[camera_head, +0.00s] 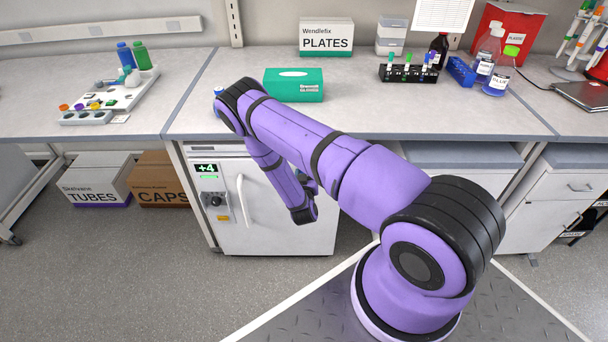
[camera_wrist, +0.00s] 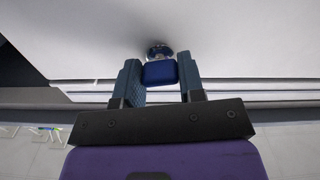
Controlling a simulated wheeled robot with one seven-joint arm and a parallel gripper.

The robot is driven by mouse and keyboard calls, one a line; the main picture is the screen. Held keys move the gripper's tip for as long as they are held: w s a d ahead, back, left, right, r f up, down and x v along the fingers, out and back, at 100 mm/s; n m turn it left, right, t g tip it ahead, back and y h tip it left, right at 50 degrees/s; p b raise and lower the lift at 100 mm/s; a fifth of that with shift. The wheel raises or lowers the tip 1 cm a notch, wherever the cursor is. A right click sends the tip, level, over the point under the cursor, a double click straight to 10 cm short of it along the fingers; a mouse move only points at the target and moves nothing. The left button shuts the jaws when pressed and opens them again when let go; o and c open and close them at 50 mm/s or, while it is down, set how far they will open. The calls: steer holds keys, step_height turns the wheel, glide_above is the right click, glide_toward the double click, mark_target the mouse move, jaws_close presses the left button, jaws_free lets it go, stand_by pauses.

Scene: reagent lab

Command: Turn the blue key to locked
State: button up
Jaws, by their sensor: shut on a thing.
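The blue key (camera_wrist: 159,73) sits in a round silver lock (camera_wrist: 159,50) on a white surface in the wrist view. My gripper (camera_wrist: 159,77) is shut on the key, with one blue-grey finger on each side of its flat head. The white fridge (camera_head: 275,228) stands under the bench in the head view. My purple arm reaches down in front of it and hides the key and lock there. No locked or unlocked mark is readable in the wrist view.
The fridge has a +4 display (camera_head: 207,168) and a white handle (camera_head: 245,201) left of my arm. A green glove box (camera_head: 294,85) and a tube rack (camera_head: 409,73) stand on the bench above. Cartons labelled TUBES (camera_head: 95,182) and CAPS (camera_head: 163,181) sit under the bench at left.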

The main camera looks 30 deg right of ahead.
steer(key=n, duration=0.4)
steer(key=shift+n, duration=0.3)
steer(key=n, duration=0.3)
steer(key=shift+n, duration=0.3)
steer(key=n, duration=0.4)
steer(key=shift+n, duration=1.8)
steer(key=o, duration=0.9)
steer(key=shift+o, duration=0.2)
steer(key=v, duration=1.1)
steer(key=shift+w, duration=0.15)
